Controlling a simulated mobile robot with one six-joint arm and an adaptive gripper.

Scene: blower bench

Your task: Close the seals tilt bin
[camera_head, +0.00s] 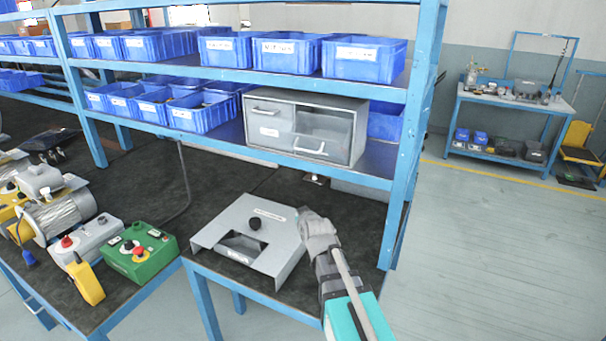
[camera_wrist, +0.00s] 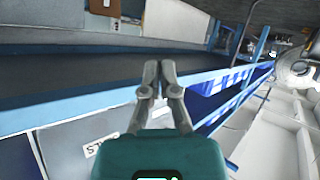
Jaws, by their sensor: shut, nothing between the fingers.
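A grey two-bin cabinet (camera_head: 345,112) stands on the middle shelf in the head view. Its left bin front (camera_head: 266,119) is flush and has a handle and a small white label. My gripper (camera_head: 306,212) is below and in front of the cabinet, beside the grey cover on the bench, apart from the bins. In the wrist view its fingers (camera_wrist: 160,68) meet, with nothing between them.
Blue bins (camera_head: 364,60) fill the upper shelf, and more (camera_head: 200,112) stand left of the cabinet. A blue rack post (camera_head: 408,130) rises to its right. A grey cover (camera_head: 255,213) with a black knob and a green control box (camera_head: 140,252) are on the bench.

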